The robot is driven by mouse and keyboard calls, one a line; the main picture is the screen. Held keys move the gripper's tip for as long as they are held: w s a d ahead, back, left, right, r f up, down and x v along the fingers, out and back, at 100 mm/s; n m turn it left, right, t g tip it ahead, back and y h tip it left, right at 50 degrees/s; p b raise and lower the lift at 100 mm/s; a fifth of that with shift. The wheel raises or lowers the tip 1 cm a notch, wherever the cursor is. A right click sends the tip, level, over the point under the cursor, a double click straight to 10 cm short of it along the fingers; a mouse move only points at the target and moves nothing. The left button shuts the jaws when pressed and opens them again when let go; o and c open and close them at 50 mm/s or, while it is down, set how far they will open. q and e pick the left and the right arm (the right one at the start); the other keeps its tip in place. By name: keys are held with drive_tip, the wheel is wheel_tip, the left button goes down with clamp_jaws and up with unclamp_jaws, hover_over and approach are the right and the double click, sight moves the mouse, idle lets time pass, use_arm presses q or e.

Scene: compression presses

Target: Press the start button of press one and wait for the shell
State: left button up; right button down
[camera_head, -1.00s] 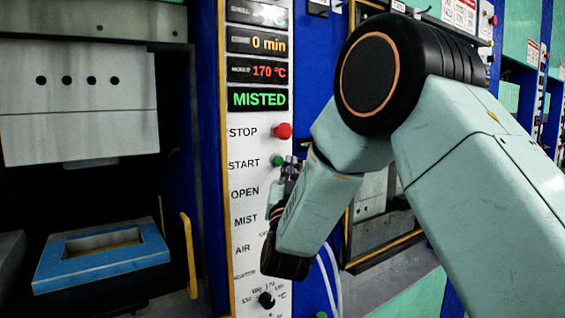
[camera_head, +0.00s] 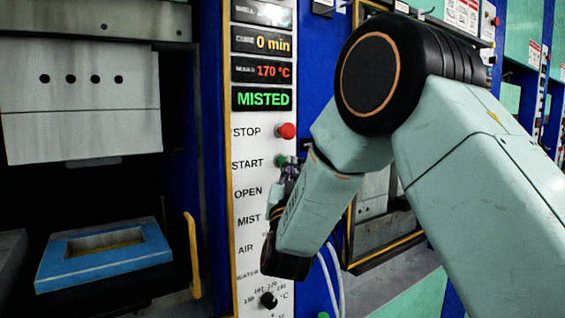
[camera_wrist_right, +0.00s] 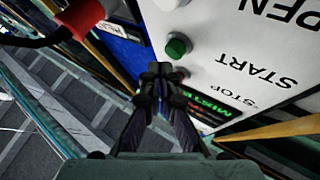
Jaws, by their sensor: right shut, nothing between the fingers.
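Press one's white control panel (camera_head: 247,215) stands left of my right arm, with labels STOP, START, OPEN, MIST and AIR. The green start button (camera_head: 281,160) sits beside START and also shows in the right wrist view (camera_wrist_right: 177,45). My right gripper (camera_head: 288,172) is shut and empty, its fingertips close to the green button; its closed fingers show in the wrist view (camera_wrist_right: 160,75). I cannot tell whether they touch the button. The display (camera_head: 262,98) reads MISTED in green. No shell is seen in the blue-framed mould (camera_head: 100,260). My left gripper is not in view.
The red stop button (camera_head: 287,130) sits just above the start button. Other displays read 0 min and 170 °C. A yellow handle (camera_head: 192,255) stands beside the open press. A red part with a dark cable (camera_wrist_right: 80,18) is near in the wrist view.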

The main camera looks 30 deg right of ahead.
drive_tip(key=shift+w+d, duration=0.1)
drive_tip(key=shift+d, duration=0.05)
drive_tip(key=shift+w+d, duration=0.1)
drive_tip(key=shift+d, duration=0.05)
drive_tip(key=shift+w+a, duration=0.15)
drive_tip(key=shift+a, duration=0.05)
drive_tip(key=shift+d, duration=0.2)
